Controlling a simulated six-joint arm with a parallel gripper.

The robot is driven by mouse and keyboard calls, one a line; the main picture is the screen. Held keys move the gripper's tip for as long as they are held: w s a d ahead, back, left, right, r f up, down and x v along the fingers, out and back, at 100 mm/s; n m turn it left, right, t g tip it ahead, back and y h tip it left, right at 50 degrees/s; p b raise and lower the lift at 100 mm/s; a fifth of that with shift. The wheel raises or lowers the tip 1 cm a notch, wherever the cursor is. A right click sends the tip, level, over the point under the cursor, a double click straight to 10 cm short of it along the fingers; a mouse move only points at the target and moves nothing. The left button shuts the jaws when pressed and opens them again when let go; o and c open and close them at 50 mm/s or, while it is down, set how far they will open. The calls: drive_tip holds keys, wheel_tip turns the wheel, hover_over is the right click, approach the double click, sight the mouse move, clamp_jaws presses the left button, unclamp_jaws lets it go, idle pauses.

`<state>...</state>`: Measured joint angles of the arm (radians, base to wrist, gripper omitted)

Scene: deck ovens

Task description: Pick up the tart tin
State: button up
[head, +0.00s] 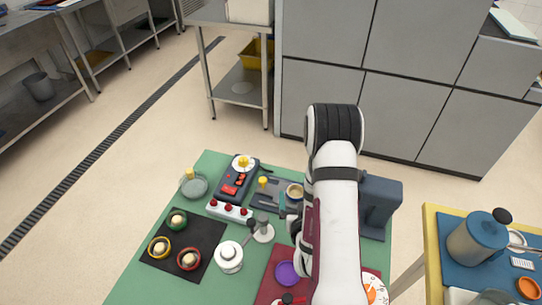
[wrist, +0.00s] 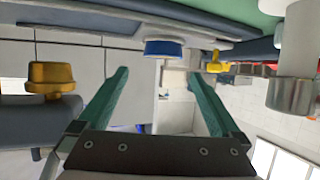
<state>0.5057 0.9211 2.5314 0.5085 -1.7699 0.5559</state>
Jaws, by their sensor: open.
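I cannot single out the tart tin for sure. A small round cup with a tan inside (head: 294,191) sits on a grey tray left of my arm in the head view. In the wrist view my gripper (wrist: 158,73) is open, its two teal fingers apart with nothing held between them. A short blue-and-white round thing (wrist: 164,48) shows beyond and between the fingertips, apart from them. I cannot tell whether it is the same cup. In the head view my arm hides the gripper.
A dark mat (head: 155,259) holds three coloured rings with pale contents. A white lidded pot (head: 228,256), a purple bowl (head: 287,273) and a dark device with red buttons (head: 232,185) crowd the green table (head: 136,283). A blue-grey block (head: 381,196) stands right of my arm.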

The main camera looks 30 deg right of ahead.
drive_tip(key=shift+s+a+f, duration=0.15)
drive_tip(key=shift+s+f, duration=0.2)
drive_tip(key=shift+f, duration=0.3)
drive_tip(key=shift+w+f+n+t, duration=0.2)
drive_tip(key=shift+w+n+t, duration=0.05)
drive_tip(key=shift+n+t, duration=0.05)
drive_tip(key=x, duration=0.4)
drive_tip(key=shift+w, duration=0.1)
drive_tip(key=c, duration=1.3)
wheel_tip(320, 180, up, 9)
drive_tip(key=shift+c, duration=0.2)
drive_tip(key=w+a+r+n+t+y, duration=0.1)
drive_tip(key=a+r+n+y, duration=0.2)
drive_tip(key=a+r, duration=0.7)
drive_tip(key=w+a+r+n+y, duration=0.2)
drive_tip(key=a+r+y, duration=0.1)
drive_tip(key=a+r, duration=0.7)
drive_tip(key=m+g+h, duration=0.1)
drive_tip(key=m+h, duration=0.4)
drive_tip(key=h, duration=0.1)
hover_over(295, 187)
drive_tip(key=s+a, duration=0.2)
drive_tip(key=s, duration=0.2)
wheel_tip(295, 187, down, 19)
drive_tip(key=shift+w+d, duration=0.2)
drive_tip(key=shift+w, duration=0.05)
